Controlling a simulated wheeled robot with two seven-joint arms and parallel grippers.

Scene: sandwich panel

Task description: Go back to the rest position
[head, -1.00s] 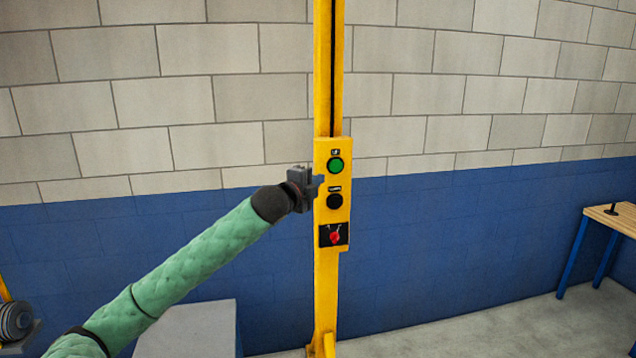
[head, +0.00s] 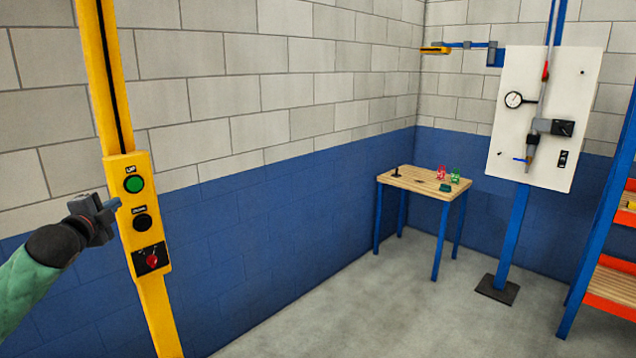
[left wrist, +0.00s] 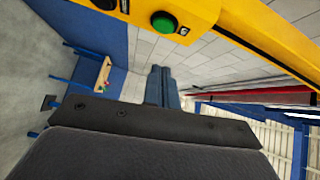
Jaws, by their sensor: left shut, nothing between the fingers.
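My left gripper (head: 112,212) is at the left of the head view, close beside the yellow control panel on the yellow post. It is shut and empty. In the left wrist view its fingers (left wrist: 160,88) show together, just below the panel's edge. The panel (head: 126,190) carries a green button (head: 133,184) marked UP, a black button (head: 142,222) and a red knob (head: 152,260) on a black plate. The green button also shows in the left wrist view (left wrist: 163,22). I cannot tell if the fingertips touch the panel. My right gripper is not in view.
A wooden table (head: 420,184) with blue legs and small red and green items stands by the back corner. A white board (head: 545,118) on a blue post is to its right. An orange and blue shelf (head: 612,275) stands far right. The middle floor is clear.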

